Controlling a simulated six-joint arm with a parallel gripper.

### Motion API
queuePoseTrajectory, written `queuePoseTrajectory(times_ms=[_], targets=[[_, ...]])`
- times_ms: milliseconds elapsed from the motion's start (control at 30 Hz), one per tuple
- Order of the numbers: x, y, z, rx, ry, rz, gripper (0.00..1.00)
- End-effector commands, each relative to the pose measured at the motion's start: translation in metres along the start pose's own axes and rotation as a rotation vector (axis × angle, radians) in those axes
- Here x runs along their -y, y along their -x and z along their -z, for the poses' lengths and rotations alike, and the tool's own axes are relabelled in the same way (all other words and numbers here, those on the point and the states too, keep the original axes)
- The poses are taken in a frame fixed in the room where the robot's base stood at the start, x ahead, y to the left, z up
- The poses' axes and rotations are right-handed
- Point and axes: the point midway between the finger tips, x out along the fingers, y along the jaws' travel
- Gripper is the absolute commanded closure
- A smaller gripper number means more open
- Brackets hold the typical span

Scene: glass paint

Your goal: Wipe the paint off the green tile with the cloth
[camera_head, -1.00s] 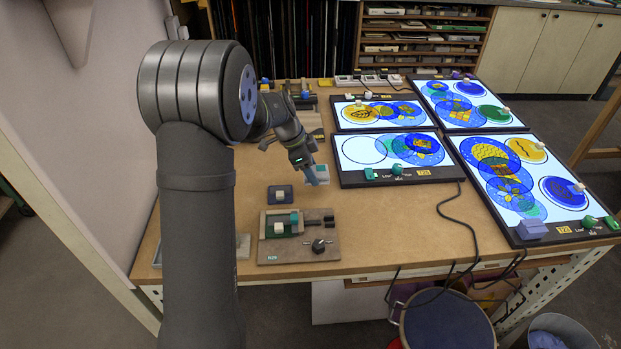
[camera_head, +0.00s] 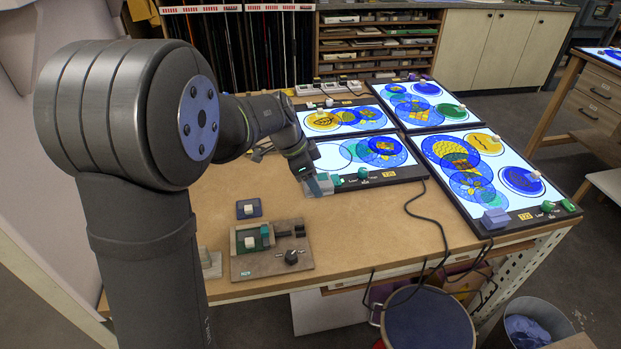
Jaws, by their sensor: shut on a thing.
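A small board (camera_head: 271,262) at the front left of the bench carries a green tile (camera_head: 241,241) with a pale block on it. Whether this is the task's green tile, and any paint on it, is too small to tell. My gripper (camera_head: 318,190) points down beside the left edge of the front-middle light panel, to the right of and behind that board. It is shut on a small grey-teal thing (camera_head: 324,187), which may be the cloth. My fingers partly hide it, and I cannot tell whether it touches the bench.
Several lit panels (camera_head: 440,190) with coloured glass circles fill the right of the bench. A dark blue pad (camera_head: 249,208) with a pale block lies behind the board. A bin (camera_head: 535,322) with blue cloth-like stuff stands on the floor. The bench front centre is clear.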

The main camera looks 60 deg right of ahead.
Motion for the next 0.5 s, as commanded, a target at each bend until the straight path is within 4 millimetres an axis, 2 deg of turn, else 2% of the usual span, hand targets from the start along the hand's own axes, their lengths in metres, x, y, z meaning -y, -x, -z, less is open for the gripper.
queuePoseTrajectory(times_ms=[167, 267, 367, 500], targets=[[0.001, 0.001, -0.002, 0.000, 0.001, 0.000, 0.64], [0.003, 0.004, -0.013, 0.002, 0.005, 0.002, 0.64], [0.006, 0.010, -0.039, 0.005, 0.007, 0.002, 0.64], [0.008, 0.024, -0.090, 0.008, 0.010, 0.003, 0.64]])
